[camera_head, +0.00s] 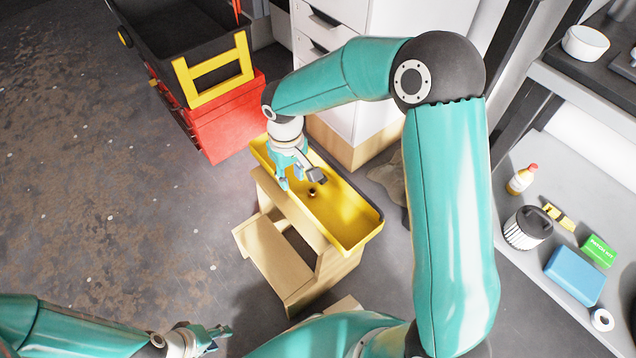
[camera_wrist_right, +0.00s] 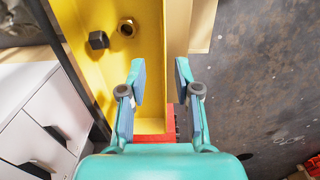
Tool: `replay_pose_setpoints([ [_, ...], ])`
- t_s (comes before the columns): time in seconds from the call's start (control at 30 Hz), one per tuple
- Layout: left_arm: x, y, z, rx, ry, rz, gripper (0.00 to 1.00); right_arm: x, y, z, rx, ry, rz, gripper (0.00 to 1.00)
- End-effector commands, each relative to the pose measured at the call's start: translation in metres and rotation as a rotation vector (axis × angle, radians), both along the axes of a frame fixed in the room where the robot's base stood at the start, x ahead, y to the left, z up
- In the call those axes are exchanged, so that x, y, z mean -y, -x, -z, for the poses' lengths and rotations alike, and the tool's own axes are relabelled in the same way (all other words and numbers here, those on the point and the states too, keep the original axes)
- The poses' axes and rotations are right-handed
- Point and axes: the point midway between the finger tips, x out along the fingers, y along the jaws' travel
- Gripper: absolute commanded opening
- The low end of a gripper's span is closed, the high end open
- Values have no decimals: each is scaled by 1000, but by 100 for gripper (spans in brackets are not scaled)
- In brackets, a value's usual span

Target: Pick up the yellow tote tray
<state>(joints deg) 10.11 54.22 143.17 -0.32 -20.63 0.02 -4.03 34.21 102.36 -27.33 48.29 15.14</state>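The yellow tote tray (camera_head: 352,218) sits on top of a wooden step stool in the head view. It is long and shallow, and a dark nut (camera_head: 313,190) lies inside it. My right gripper (camera_head: 291,181) is over the near-left side wall of the tray, toward its far end. In the right wrist view the tray (camera_wrist_right: 150,60) runs up from between the fingers, and the right gripper (camera_wrist_right: 160,85) is open with the tray's side wall between its two fingers. I cannot tell whether the fingers touch the wall. My left gripper (camera_head: 218,335) is low at the bottom, away from the tray.
The wooden step stool (camera_head: 275,270) stands on the grey floor. A red toolbox (camera_head: 225,118) and white drawer cabinet (camera_head: 330,25) are close to the tray's far end. A shelf with a bottle (camera_head: 522,180) and a blue box (camera_head: 574,275) is at the right. The floor at left is clear.

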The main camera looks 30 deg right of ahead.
Motion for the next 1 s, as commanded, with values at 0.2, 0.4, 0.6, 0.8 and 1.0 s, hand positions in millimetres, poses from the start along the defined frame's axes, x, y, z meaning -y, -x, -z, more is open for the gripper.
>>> replay_pose_setpoints([
  [0.2, 0, 0, 6, 0, 0, 0, 40, 0, 0, 16, 1, -1, 1, 32],
  [0.4, 0, 0, 16, 0, 0, 0, 40, -3, 3, 36, -3, 0, 0, 32],
  [0.6, 0, 0, 28, 0, 0, 0, 40, -5, 4, 63, -2, -1, 2, 32],
  [0.8, 0, 0, 28, 0, 0, 0, 40, -5, 4, 67, 1, -1, 2, 32],
  [1.0, 0, 0, 28, 0, 0, 0, 40, -5, 4, 67, 0, -1, 2, 16],
])
